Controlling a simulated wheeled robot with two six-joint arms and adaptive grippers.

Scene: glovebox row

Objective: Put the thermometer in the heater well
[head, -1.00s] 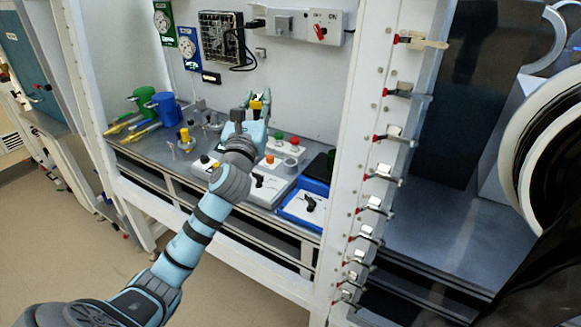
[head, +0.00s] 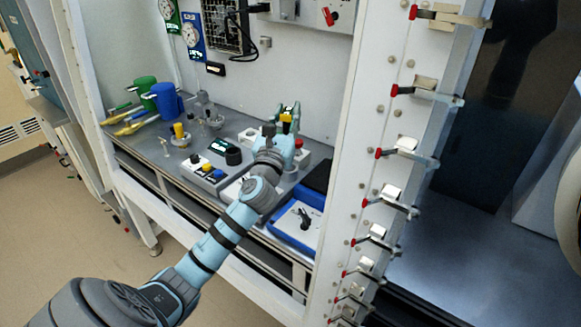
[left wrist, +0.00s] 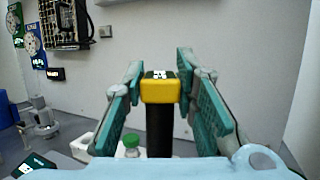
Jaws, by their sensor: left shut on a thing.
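My left gripper (head: 288,118) is shut on the thermometer, a dark rod with a yellow head and small black-and-white top; its yellow head (head: 286,116) shows between the fingers. In the left wrist view the thermometer (left wrist: 159,110) stands roughly upright between the teal fingers of the left gripper (left wrist: 160,88). Its lower end is hidden. The gripper is above the right part of the bench. I cannot tell for certain which fixture is the heater well; white fixtures with coloured knobs lie around and behind the gripper, partly hidden by my arm. My right gripper is not in view.
A grey control box (head: 205,173) with coloured buttons is left of my arm. A blue tray (head: 290,238) is nearer the front edge. A white post (head: 375,150) with several clamps bounds the right.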

